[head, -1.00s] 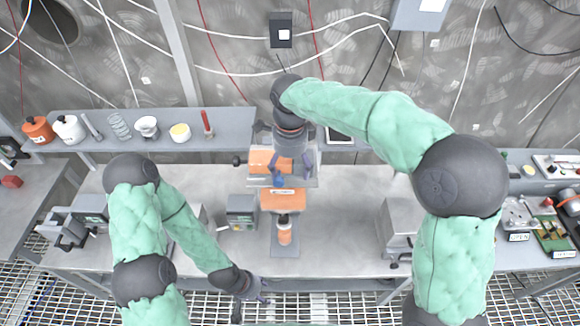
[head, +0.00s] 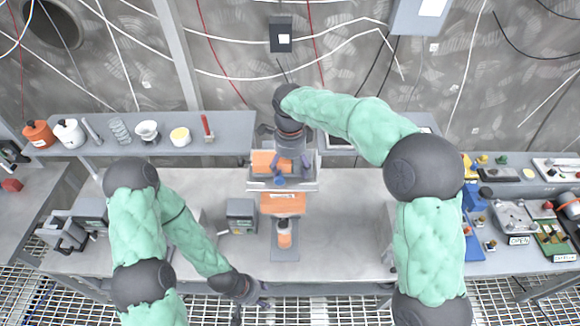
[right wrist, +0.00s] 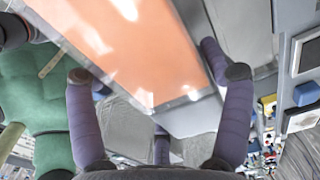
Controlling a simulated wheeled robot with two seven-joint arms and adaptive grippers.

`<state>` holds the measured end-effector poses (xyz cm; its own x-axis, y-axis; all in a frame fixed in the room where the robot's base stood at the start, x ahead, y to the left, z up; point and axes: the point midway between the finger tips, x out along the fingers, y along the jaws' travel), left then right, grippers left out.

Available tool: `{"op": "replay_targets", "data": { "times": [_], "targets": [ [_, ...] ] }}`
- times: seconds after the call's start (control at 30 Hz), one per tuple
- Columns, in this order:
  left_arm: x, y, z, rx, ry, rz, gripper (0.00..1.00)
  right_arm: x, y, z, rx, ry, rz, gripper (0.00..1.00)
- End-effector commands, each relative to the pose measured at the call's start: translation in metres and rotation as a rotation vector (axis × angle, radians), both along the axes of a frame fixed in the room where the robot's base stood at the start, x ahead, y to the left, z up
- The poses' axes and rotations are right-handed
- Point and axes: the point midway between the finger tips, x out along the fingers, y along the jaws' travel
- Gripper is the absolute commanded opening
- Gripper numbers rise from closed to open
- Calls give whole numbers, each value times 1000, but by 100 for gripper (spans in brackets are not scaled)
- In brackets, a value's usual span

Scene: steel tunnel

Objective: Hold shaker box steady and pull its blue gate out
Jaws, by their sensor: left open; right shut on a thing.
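The shaker box (head: 265,162), with orange panels and a pale clear-looking frame, is mounted at the middle of the bench above an orange-and-white bottle (head: 284,236). A small blue part (head: 279,181), which looks like the gate, shows at its front. My right gripper (head: 293,168) comes down over the box's right half. In the right wrist view its fingers (right wrist: 160,108) flank the orange-and-white box body (right wrist: 150,50), shut on it; the exact contact is partly hidden. The blue gate cannot be made out there. My left gripper (head: 252,297) is open and empty, low at the bench's front edge, away from the box.
A small grey device (head: 241,215) stands left of the bottle. The back shelf (head: 225,128) carries jars, a spring and a red-handled tool. Trays and small parts (head: 515,215) fill the right side. The bench (head: 350,230) right of the bottle is clear.

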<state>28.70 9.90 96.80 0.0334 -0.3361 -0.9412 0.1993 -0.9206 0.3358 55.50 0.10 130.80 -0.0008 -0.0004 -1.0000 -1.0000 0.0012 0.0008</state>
Motion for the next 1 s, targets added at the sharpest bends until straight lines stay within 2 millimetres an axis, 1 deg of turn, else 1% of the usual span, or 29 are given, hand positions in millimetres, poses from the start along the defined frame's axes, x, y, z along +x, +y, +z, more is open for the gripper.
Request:
{"op": "replay_targets", "data": {
  "times": [0.1,0.23,0.63,1.0],
  "targets": [
    [0,0,1,0,0,0,54,6,0,-4,1,-2,-1,34],
    [0,0,1,0,0,0,54,9,0,-6,1,-2,-2,34],
    [0,0,0,0,0,0,54,9,0,-7,2,-3,-1,34],
    [0,0,-4,0,0,0,54,9,0,-12,2,-3,-2,34]
  ]
}}
